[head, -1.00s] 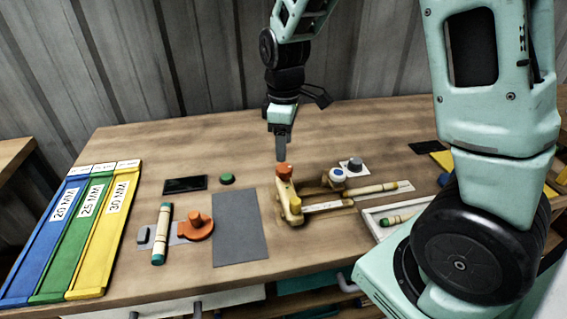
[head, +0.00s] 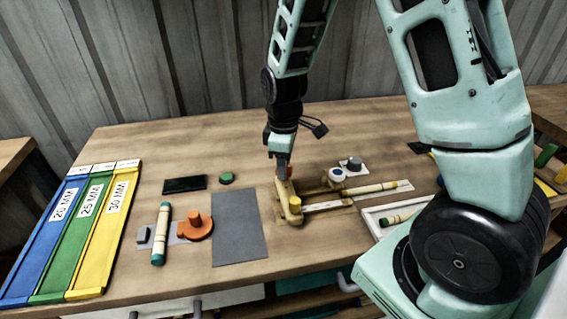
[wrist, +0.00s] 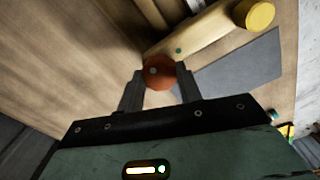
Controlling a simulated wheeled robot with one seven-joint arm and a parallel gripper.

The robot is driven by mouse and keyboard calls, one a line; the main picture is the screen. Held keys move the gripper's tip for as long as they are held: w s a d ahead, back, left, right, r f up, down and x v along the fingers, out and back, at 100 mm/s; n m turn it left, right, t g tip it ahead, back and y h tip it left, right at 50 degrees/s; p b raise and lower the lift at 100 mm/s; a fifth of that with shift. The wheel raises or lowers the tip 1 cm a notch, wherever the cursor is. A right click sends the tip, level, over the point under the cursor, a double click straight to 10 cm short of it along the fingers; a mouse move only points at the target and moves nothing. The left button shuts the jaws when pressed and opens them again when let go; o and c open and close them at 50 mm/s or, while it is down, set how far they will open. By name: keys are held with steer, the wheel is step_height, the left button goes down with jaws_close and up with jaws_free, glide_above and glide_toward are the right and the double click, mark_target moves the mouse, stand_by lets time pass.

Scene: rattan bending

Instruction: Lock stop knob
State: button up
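The orange-red stop knob (wrist: 158,72) sits on the left end of the wooden jig (wrist: 203,32). In the head view only a sliver of the knob (head: 289,171) shows beside my fingers, above the jig body (head: 283,194). My gripper (wrist: 160,75) points down over the knob, one finger on each side of it. The fingers are apart by about the knob's width; whether they press on it cannot be told. A yellow knob (head: 295,204) stands on the jig's near end, and it also shows in the wrist view (wrist: 260,14).
A pale rod (head: 372,189) lies along the jig to the right, near a blue-and-white knob (head: 337,174). A grey mat (head: 239,228), an orange fixture (head: 196,228) and a green button (head: 226,178) lie left. Colored trays (head: 104,238) fill the far left. The back of the table is clear.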

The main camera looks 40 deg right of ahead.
steer(key=shift+m, duration=0.3)
steer(key=m+p, duration=0.2)
steer(key=m, duration=0.2)
steer(key=shift+r, duration=0.15)
steer(key=m+p, duration=0.1)
steer(key=m, duration=0.4)
steer(key=m+p, duration=0.2)
steer(key=m, duration=0.2)
steer(key=shift+w+m+p, duration=0.1)
steer(key=shift+m+p, duration=0.8)
steer(key=shift+m, duration=1.2)
steer(key=o, duration=1)
